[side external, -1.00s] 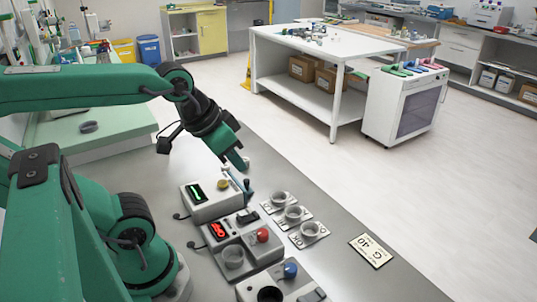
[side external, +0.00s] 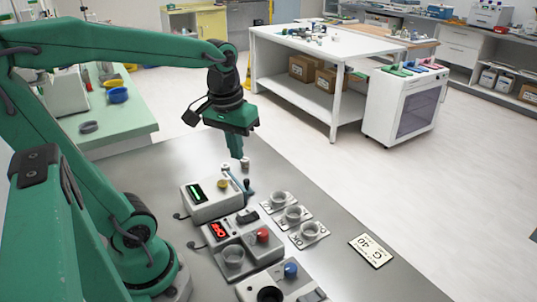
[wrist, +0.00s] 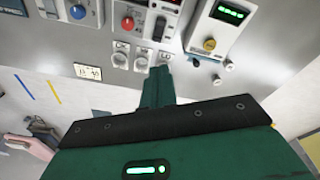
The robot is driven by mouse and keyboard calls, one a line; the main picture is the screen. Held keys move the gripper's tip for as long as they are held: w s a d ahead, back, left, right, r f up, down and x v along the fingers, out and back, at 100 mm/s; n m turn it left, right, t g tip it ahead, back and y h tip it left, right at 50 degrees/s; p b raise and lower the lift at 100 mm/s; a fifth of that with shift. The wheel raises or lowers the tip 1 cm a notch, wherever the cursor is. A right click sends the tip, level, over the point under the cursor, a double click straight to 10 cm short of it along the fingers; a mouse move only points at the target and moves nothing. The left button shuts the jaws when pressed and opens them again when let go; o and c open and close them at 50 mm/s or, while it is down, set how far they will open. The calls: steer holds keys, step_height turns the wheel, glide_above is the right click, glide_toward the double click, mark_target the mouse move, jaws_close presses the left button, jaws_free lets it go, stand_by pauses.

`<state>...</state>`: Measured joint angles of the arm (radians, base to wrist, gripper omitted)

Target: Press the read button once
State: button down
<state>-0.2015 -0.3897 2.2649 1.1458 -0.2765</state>
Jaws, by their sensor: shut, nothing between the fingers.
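My gripper (side external: 237,155) is shut and empty, pointing down above the bench behind the devices. It touches no button. In the wrist view its closed fingers (wrist: 160,72) show in the middle. A box with a green display (side external: 196,191) has a yellow button (side external: 222,184), also in the wrist view (wrist: 209,44). A second box with a red display (side external: 218,230) has a red button (side external: 263,235), also in the wrist view (wrist: 128,22). A blue button (side external: 290,270) sits on a nearer box, also in the wrist view (wrist: 78,12). I cannot read which button is labelled read.
Several small grey cups (side external: 293,214) stand on labelled cards right of the boxes. A small lever or stick (side external: 248,186) stands beside the green-display box. A card marked G 40 (side external: 371,251) lies on the grey bench (side external: 330,275). The bench's right side is mostly clear.

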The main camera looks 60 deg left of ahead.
steer(key=w+a+f+n+g+h, duration=0.1)
steer(key=w+a+f+n+g, duration=0.1)
steer(key=a+n+g, duration=0.3)
steer(key=n+g+h, duration=0.2)
steer(key=n+h, duration=0.2)
steer(key=n, duration=0.2)
glide_above(224, 181)
steer(key=shift+a+f, duration=0.15)
steer(key=shift+f, duration=1.9)
steer(key=shift+f, duration=0.15)
steer(key=shift+f, duration=4.25)
steer(key=shift+f+y, duration=0.3)
steer(key=shift+f, duration=0.6)
steer(key=shift+r, duration=0.9)
